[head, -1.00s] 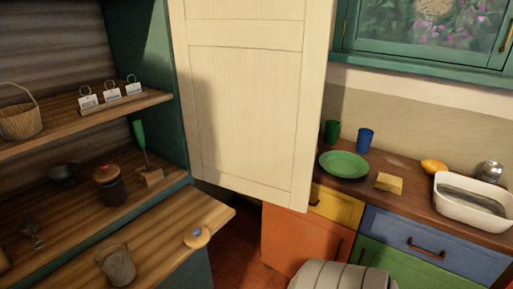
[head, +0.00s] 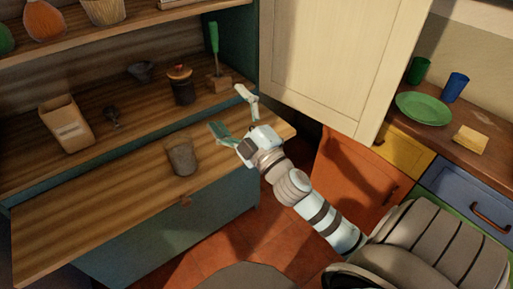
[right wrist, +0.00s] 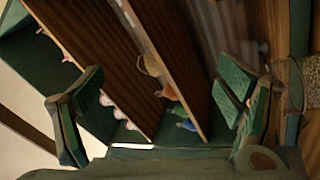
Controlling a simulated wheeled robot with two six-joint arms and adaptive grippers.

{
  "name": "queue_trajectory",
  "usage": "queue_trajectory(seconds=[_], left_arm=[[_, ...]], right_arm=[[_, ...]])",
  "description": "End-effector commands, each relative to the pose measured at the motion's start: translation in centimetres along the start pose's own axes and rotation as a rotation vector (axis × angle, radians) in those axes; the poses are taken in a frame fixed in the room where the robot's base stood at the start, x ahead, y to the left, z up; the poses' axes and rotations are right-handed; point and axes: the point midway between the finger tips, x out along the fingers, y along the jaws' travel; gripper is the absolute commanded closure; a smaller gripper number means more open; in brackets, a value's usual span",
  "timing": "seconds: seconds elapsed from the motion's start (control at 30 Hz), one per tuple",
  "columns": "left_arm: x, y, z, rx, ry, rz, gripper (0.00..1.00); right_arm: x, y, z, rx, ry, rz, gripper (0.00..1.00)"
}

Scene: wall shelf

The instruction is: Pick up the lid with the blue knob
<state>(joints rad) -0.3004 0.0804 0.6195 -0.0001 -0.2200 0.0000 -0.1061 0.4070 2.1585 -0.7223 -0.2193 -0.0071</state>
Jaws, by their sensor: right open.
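The lid with the blue knob does not show in the head view now; my right gripper and wrist cover the part of the counter beside the grey bucket (head: 182,157) where it lay earlier. I cannot make out the lid in the right wrist view either. My right gripper (head: 229,109) is open, its two fingers spread wide over the right end of the wooden counter. In the right wrist view its fingers (right wrist: 160,75) stand apart with no object held between them. My left gripper is not in view.
On the shelf behind stand a dark jar with an orange top (head: 181,86), a green-handled tool (head: 213,55) and a wooden box (head: 66,125). The cream cabinet door (head: 335,60) hangs close on the right. The counter's left part (head: 80,210) is clear.

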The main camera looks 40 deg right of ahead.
Motion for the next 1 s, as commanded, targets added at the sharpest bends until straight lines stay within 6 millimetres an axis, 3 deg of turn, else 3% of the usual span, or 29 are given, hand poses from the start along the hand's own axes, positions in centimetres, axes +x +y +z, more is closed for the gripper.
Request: queue_trajectory(seconds=[0.03,0.1,0.17,0.2,0.27,0.33,0.4,0.5,0.6,0.83,1.0], left_arm=[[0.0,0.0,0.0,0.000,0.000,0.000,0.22],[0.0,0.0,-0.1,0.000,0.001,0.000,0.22],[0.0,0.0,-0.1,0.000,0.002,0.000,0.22],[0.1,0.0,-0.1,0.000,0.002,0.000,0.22],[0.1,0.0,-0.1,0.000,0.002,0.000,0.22],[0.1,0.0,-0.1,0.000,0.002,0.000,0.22],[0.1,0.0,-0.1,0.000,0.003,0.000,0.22],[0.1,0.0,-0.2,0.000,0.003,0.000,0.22],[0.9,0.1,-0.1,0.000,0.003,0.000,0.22],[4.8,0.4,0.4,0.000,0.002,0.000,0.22],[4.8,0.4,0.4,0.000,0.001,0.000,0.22]], right_arm=[[1.6,2.1,-3.9,-0.156,0.204,0.050,0.13],[2.0,2.7,-9.7,-0.435,0.532,0.073,0.13],[1.2,0.9,-12.7,-0.725,0.814,0.022,0.13],[0.4,-1.0,-12.7,-0.934,0.987,-0.064,0.13],[-0.7,-3.5,-9.3,-1.234,1.184,-0.274,0.13],[-1.8,-3.8,-2.5,-1.497,1.295,-0.595,0.13],[-3.0,-1.5,3.7,-1.638,1.308,-0.907,0.13],[-4.8,1.9,8.8,-1.696,1.266,-1.210,0.13],[-5.8,2.4,10.9,-1.696,1.240,-1.326,0.13],[-5.9,-3.7,13.2,-1.692,1.245,-1.332,0.13],[-5.5,-5.5,13.9,-1.693,1.245,-1.332,0.13]])
